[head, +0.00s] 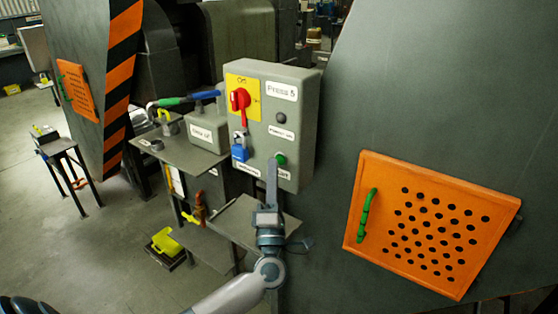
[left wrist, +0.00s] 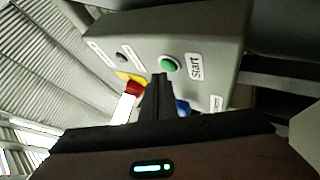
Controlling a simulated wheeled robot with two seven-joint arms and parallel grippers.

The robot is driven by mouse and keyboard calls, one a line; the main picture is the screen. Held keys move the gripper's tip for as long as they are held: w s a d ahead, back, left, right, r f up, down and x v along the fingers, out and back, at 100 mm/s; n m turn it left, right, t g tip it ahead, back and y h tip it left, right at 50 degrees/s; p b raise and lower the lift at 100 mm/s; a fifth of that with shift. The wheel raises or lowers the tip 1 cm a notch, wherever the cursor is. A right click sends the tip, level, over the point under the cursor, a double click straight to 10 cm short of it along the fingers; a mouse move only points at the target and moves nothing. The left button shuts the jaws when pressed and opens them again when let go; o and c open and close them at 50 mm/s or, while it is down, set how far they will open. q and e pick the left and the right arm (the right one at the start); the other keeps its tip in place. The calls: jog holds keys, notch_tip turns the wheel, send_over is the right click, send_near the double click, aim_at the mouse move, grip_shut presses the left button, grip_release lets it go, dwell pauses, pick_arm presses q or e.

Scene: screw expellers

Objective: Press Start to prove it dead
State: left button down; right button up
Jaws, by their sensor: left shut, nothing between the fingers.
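The grey control box labelled Press 5 (head: 309,110) stands in the middle of the head view. Its green Start button (head: 281,158) is low on the front, and shows in the left wrist view (left wrist: 168,65) beside the Start label (left wrist: 195,66). A red rotary switch (head: 240,99) sits on a yellow plate, with a blue padlock (head: 239,152) below it. My left gripper (head: 272,165) is shut and empty, its tips just beside the button in the head view. In the left wrist view the tips (left wrist: 160,78) appear close to the button; contact cannot be told. My right gripper is not in view.
An orange perforated guard (head: 460,225) with a green handle (head: 367,215) is on the machine at the right. A small shelf (head: 232,222) sits below the box. A side table (head: 180,152) with a grey box and coloured-handled items stands left. Open floor lies at far left.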

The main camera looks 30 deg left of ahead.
pick_arm(q)
jog(key=shift+w, duration=0.2)
jog(key=shift+w, duration=0.35)
dwell(0.5)
jog(key=shift+s+p, duration=0.45)
jog(key=shift+s, duration=0.15)
dwell(0.4)
jog(key=s+p, duration=0.1)
jog(key=s, duration=0.2)
jog(key=s+p, duration=0.1)
jog(key=s, duration=0.2)
jog(key=shift+a, duration=0.2)
